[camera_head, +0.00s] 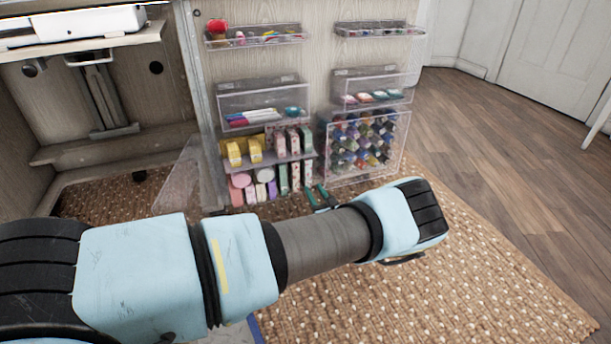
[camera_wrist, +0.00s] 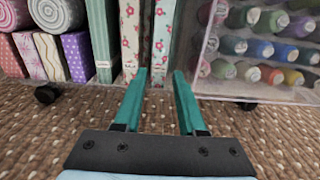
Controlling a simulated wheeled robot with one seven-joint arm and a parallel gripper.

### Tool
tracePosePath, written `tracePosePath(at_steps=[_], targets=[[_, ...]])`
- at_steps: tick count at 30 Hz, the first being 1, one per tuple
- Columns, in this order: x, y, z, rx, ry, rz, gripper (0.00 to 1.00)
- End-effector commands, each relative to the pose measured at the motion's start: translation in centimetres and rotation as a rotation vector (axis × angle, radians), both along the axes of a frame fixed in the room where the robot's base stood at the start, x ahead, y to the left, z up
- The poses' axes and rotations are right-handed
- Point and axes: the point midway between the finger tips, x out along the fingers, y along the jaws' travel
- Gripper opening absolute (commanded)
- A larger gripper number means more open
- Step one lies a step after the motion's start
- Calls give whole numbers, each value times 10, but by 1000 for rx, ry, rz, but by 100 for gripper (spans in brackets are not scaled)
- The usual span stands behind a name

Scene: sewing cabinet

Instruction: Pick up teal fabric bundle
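My gripper (camera_wrist: 160,74) has two teal fingers, apart and empty, just above the woven rug and pointing at the bottom shelf of fabrics. It also shows in the head view (camera_head: 318,195). A muted green-teal upright fabric bundle (camera_wrist: 102,40) stands on that shelf, ahead and left of the fingers; in the head view it is the green one (camera_head: 283,179). Floral fabric bundles (camera_wrist: 131,38) stand straight ahead of the fingers, with a gap before them. A grey-green dotted roll (camera_wrist: 58,12) lies further left. I cannot tell for certain which bundle the task calls teal.
A clear bin of thread spools (camera_wrist: 262,50) stands close on the right. Pink and purple fabrics (camera_wrist: 32,55) fill the shelf's left. A dark caster (camera_wrist: 47,94) sits below. Clear bins (camera_head: 262,100) hang above. The woven rug (camera_head: 450,270) is open at the right.

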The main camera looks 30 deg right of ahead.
Motion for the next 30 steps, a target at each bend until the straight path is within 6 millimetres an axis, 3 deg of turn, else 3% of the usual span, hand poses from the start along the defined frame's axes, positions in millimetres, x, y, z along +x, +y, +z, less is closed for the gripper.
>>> tracePosePath(at_steps=[8, 15, 23, 30], targets=[[24, -2, 0, -2, -2, 3, 40], [57, -5, 2, -3, -1, 4, 40], [61, -7, 5, -2, 0, 2, 40], [61, -7, 5, -2, 0, 2, 13]])
